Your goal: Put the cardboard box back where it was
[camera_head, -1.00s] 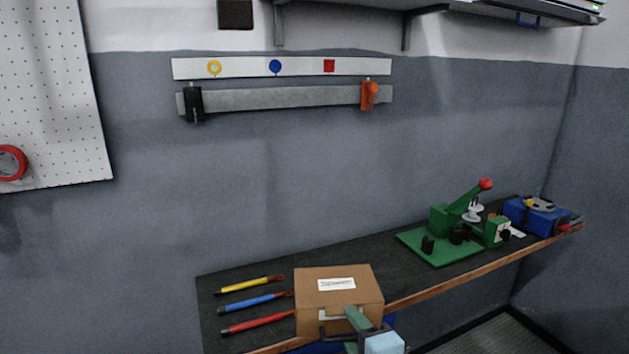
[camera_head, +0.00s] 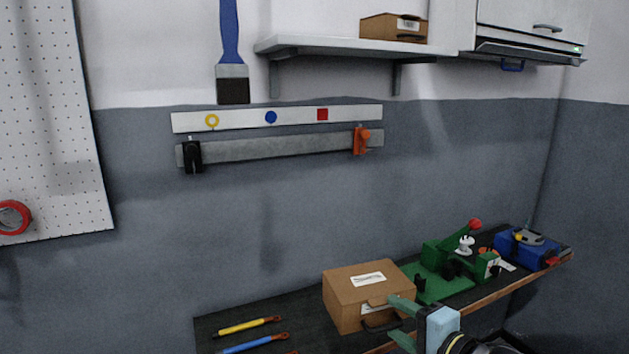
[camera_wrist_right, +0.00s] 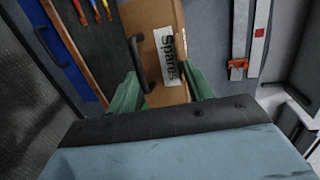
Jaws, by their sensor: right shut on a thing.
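The brown cardboard box (camera_head: 345,298) has a white label on top and a dark handle on its front. It is over the dark bench, right of the hand tools, and appears raised off the bench top. My right gripper (camera_head: 394,318) is shut on its front side, with green fingers. In the right wrist view, the box (camera_wrist_right: 146,20) sits between the two fingers of the right gripper (camera_wrist_right: 163,95), its "Spares" label and handle showing. My left gripper is out of view.
Yellow (camera_head: 248,326) and blue (camera_head: 255,343) handled tools lie on the bench's left. A green press (camera_head: 437,253) and blue case (camera_head: 533,250) stand at its right. A wall shelf (camera_head: 330,45) holds another brown box (camera_head: 394,27), with free shelf to its left.

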